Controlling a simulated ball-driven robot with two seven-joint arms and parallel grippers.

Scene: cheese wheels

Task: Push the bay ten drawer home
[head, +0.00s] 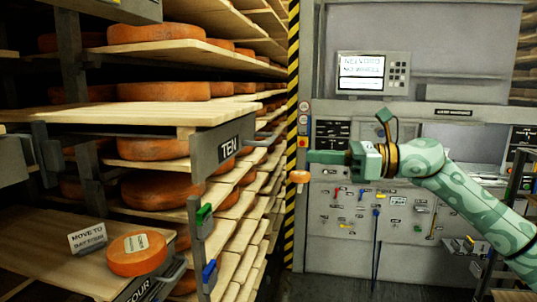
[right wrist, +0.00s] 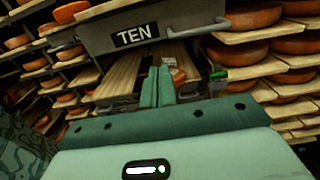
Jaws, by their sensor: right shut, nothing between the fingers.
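The bay ten drawer shows in the head view as a wooden board (head: 110,113) with a grey front labelled TEN (head: 229,150) and a bar handle (head: 262,139). It juts out from the rack on the left. In the right wrist view its front (right wrist: 100,42) and handle (right wrist: 200,29) are at the top. My right gripper (head: 309,157) is shut and empty, to the right of the drawer front and a little lower in the head view. Its fingers (right wrist: 158,86) show below the TEN label in the right wrist view, apart from the handle. My left gripper is not in view.
Below, the FOUR board (head: 60,250) also sticks out, with a labelled cheese wheel (head: 138,258) and a card (head: 87,238). Green (head: 204,213) and blue (head: 209,270) clips hang on a nearby post. A grey control cabinet (head: 400,60) stands behind my right arm.

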